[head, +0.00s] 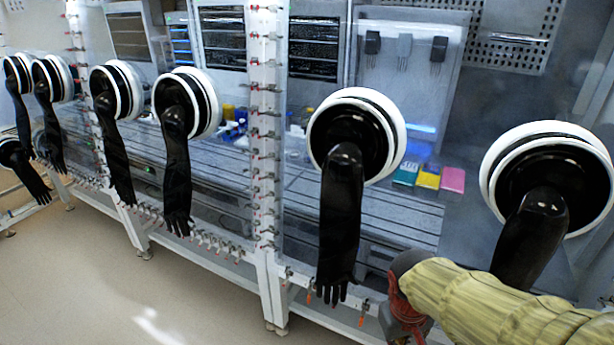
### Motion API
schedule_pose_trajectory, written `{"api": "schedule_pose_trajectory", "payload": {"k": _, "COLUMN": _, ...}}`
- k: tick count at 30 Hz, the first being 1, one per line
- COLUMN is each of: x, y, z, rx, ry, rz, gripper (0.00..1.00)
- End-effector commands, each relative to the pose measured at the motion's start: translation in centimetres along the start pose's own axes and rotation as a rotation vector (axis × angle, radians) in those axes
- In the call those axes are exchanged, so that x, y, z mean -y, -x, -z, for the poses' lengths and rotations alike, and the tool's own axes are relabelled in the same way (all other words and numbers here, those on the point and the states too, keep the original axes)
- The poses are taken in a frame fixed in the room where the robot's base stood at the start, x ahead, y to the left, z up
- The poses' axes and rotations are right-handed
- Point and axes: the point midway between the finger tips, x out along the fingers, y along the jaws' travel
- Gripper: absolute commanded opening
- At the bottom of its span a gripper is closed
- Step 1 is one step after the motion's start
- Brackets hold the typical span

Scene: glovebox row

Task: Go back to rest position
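My arm, in a ribbed pale yellow sleeve (490,305), comes in from the lower right corner. It ends in a dark grey joint with a red part (403,308) near the bottom edge. My gripper's fingers do not show; the arm runs out of the frame at the bottom. I see nothing held. The arm is in front of the glovebox row and covers part of its lower frame and the hand of the rightmost black glove (528,238).
A white post (266,150) stands between panels. Behind the glass are teal (406,174), yellow (428,177) and pink (453,180) boxes. The floor (90,270) at lower left is clear.

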Motion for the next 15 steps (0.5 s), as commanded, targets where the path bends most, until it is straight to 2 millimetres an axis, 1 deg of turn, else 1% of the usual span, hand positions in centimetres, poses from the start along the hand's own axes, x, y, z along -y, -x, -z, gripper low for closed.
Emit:
{"api": "schedule_pose_trajectory", "payload": {"k": 1, "x": 0.3, "y": 1.7, "z": -1.2, "rx": -0.033, "ry": -0.044, "rz": 0.019, "gripper": 0.00}}
{"api": "schedule_pose_trajectory", "payload": {"k": 3, "x": 0.8, "y": 3.5, "z": -2.6, "rx": -0.074, "ry": -0.095, "rz": 0.048, "gripper": 0.00}}
{"api": "schedule_pose_trajectory", "payload": {"k": 6, "x": 1.4, "y": 6.0, "z": -4.1, "rx": -0.151, "ry": -0.141, "rz": 0.078, "gripper": 0.00}}
{"api": "schedule_pose_trajectory", "payload": {"k": 8, "x": 1.4, "y": 7.5, "z": -4.7, "rx": -0.207, "ry": -0.162, "rz": 0.088, "gripper": 0.00}}
{"api": "schedule_pose_trajectory", "payload": {"k": 12, "x": 0.9, "y": 10.5, "z": -5.5, "rx": -0.323, "ry": -0.187, "rz": 0.080, "gripper": 0.00}}
{"api": "schedule_pose_trajectory", "payload": {"k": 15, "x": 0.5, "y": 12.4, "z": -5.6, "rx": -0.385, "ry": -0.197, "rz": 0.071, "gripper": 0.00}}
